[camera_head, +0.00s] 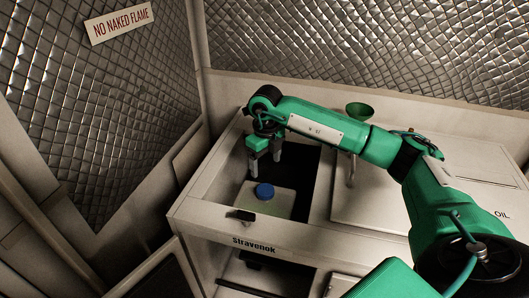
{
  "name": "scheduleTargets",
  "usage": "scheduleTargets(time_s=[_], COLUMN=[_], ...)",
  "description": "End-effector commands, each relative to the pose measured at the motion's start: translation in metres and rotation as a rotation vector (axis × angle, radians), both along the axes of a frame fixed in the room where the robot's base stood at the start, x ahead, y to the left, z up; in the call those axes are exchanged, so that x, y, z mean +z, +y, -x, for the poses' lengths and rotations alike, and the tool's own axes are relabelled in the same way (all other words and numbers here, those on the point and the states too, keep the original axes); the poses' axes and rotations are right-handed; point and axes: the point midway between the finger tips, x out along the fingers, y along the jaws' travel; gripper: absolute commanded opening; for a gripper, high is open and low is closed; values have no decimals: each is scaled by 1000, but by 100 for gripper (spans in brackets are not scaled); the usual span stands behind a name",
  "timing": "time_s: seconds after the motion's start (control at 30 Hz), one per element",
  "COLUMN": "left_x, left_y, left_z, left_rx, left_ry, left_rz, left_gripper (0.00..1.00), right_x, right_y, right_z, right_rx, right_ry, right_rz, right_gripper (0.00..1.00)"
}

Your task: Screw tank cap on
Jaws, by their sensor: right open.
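A blue cap (265,191) sits on top of a pale tank (280,204) inside the open bay of the light frame. I cannot tell how tightly the cap sits on the tank. My right gripper (264,167) hangs above and slightly behind the cap, fingers pointing down. It is open and empty, apart from the cap. My left gripper is not in view.
The frame's rim (190,212) and its front panel marked "Stravenok" (254,244) enclose the bay. A black handle (241,215) sits at the front edge. A green funnel (359,112) stands behind my right arm. Quilted metal walls close off the back and left.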

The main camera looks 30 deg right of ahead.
Motion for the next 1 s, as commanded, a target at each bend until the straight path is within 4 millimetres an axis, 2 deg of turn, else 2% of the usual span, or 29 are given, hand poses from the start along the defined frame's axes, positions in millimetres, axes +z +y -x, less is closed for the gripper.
scheduleTargets(time_s=[0.03, 0.2, 0.5, 0.7, 1.0], left_x=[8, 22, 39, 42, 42], left_y=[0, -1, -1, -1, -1], left_z=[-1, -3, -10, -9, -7], left_rx=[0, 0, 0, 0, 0], left_ry=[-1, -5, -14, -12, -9], left_rz=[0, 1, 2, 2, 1], left_gripper=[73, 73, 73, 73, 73], right_x=[-7, -41, -91, -105, -108], right_y=[0, 0, 0, 0, 0], right_z=[1, 1, 0, 0, 0], right_rx=[0, -1, -1, 1, 1], right_ry=[5, 5, 2, -1, -2], right_rz=[-1, -1, -2, -1, -1], right_gripper=[76, 76, 76, 76, 74])
